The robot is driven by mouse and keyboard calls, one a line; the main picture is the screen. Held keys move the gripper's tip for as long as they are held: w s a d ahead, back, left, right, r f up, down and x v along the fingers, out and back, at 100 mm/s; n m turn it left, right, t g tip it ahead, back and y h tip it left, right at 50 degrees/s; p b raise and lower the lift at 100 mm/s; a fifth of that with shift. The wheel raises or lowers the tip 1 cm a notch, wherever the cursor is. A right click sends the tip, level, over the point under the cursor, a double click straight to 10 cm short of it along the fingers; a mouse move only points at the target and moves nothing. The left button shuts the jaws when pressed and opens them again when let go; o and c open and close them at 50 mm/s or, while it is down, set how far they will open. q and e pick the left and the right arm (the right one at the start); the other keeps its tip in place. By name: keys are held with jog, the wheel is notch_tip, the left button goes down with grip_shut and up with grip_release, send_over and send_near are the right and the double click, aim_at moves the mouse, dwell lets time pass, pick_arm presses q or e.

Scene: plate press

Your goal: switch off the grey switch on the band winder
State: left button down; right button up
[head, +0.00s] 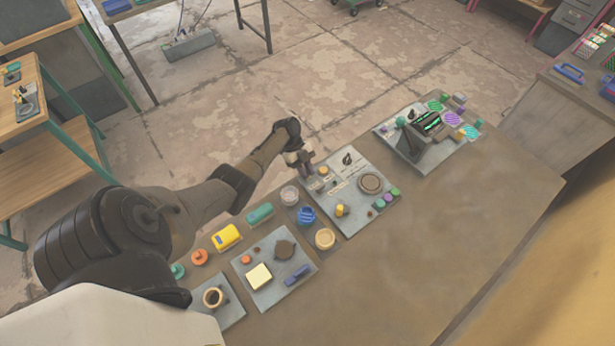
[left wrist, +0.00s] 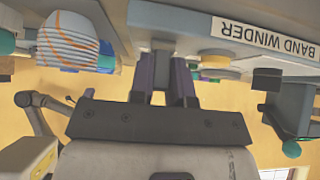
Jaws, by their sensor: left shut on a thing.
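The band winder (head: 352,202) is a grey panel with a round brown disc (head: 370,183) and small knobs, right of the middle in the head view. Its white label reading BAND WINDER (left wrist: 265,37) shows upside down in the left wrist view. My left gripper (head: 309,176) is at the panel's far left corner, fingers down. In the left wrist view its two dark fingers (left wrist: 168,68) are close together against the panel. They are shut on the grey switch, which they mostly hide; I cannot tell its setting. My right gripper is not seen.
A yellow knob (head: 340,210) stands on the panel's near side, with green and purple blocks at its right edge. Another machine (head: 427,122) stands farther right. The bench's right front is clear.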

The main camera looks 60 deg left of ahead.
pick_arm(q)
jog(key=shift+a+f+h+b, duration=0.25)
jog(key=shift+h+b, duration=0.65)
jog(key=shift+b, duration=0.45)
jog(key=shift+s, duration=0.1)
jog(key=c, duration=1.1)
grip_release()
jog(key=shift+r, duration=0.1)
jog(key=shift+a+r, duration=0.1)
jog(key=shift+a, duration=0.05)
jog(key=shift+b+v, duration=1.35)
jog(key=shift+v, duration=5.45)
